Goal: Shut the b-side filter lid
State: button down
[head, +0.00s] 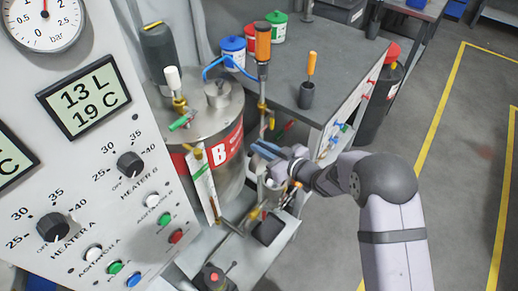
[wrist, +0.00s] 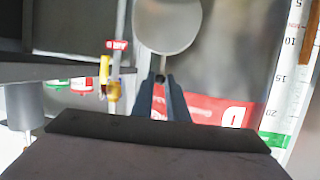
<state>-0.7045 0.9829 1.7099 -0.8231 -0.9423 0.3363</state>
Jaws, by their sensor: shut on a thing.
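The b-side filter lid (wrist: 167,24) shows in the wrist view as a pale grey round disc at the top centre, with a narrow stem or tab toward my jaws. My gripper (wrist: 161,82) is shut on that tab, its two dark fingers close together. In the head view my gripper (head: 259,150) is just right of the steel tank B, at the height of its red band. The lid cannot be made out there. The filter body is not clearly visible.
Tank B (head: 222,118) stands left of my gripper. A yellow valve (wrist: 104,75) with a red tag is left of my fingers in the wrist view. The control panel (head: 75,150) fills the left. Floor at right is open.

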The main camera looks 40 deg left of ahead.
jog(key=d+f+y+b, duration=0.2)
jog(key=d+f+b, duration=0.2)
jog(key=d+b, duration=0.2)
jog(key=d+f+m+y+b, duration=0.1)
jog(key=d+f+y+b, duration=0.1)
jog(key=d+f+b, duration=0.2)
jog(key=d+b, duration=0.3)
jog(key=b, duration=0.3)
jog(key=shift+s+d+f+t, duration=0.15)
jog(key=shift+d+f+t, duration=0.05)
jog(key=shift+f+t, duration=0.2)
jog(key=c, duration=2.3)
grip_release()
jog(key=shift+a+r, duration=0.1)
jog(key=shift+r, duration=0.15)
jog(key=o, duration=0.3)
jog(key=shift+a, duration=0.1)
jog(key=shift+r+y, duration=0.25)
jog(key=shift+y, duration=0.05)
jog(key=shift+f, duration=0.15)
jog(key=s+d+f+b, duration=0.1)
jog(key=d+f+b, duration=0.3)
jog(key=f, duration=0.3)
jog(key=shift+s+b, duration=0.2)
jog(key=shift+b, duration=0.35)
